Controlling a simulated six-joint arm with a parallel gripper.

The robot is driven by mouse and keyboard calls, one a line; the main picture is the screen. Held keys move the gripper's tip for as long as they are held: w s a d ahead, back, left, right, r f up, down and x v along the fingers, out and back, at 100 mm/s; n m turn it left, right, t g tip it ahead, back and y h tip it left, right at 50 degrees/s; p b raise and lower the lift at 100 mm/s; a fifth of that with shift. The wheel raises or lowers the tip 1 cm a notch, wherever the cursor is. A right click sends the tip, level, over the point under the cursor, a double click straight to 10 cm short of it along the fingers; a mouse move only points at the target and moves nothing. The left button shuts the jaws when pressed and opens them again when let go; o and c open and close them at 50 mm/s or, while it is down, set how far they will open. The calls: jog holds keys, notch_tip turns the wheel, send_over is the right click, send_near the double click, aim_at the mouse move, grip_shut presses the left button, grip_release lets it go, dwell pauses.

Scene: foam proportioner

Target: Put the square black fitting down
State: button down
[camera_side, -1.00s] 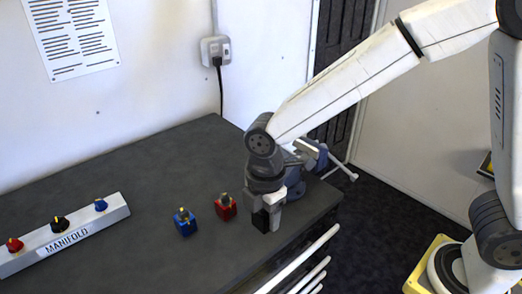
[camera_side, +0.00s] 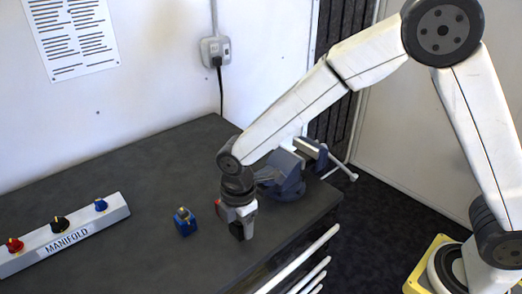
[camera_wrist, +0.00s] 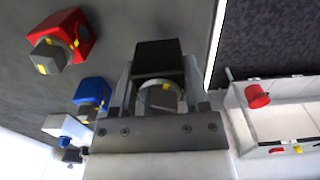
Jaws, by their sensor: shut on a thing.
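My gripper (camera_side: 241,222) is shut on the square black fitting (camera_side: 237,231), low over the dark bench top. In the wrist view the black fitting (camera_wrist: 157,54) sits between the two fingers, with a pale round part showing near the jaws. I cannot tell whether its underside touches the bench. The red fitting (camera_wrist: 66,36) stands beside it in the wrist view; in the side view it is mostly hidden behind my gripper. The blue fitting (camera_side: 185,222) stands on the bench to the left.
The white manifold (camera_side: 70,238) with red, black and blue fittings lies at the bench's left. A blue-grey vise (camera_side: 284,180) stands behind my gripper. The bench's (camera_side: 150,170) right edge is near. In the wrist view a pale unit with a red knob (camera_wrist: 257,96) lies beyond that edge.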

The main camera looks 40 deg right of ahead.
aim_at(240, 233)
jog(key=shift+w+a+f, duration=0.1)
jog(key=shift+w+f, duration=0.1)
jog(key=shift+f, duration=1.6)
jog(key=shift+f, duration=0.1)
jog(key=shift+c, duration=0.4)
grip_release()
notch_tip(240, 233, up, 12)
jog(key=shift+r, duration=0.15)
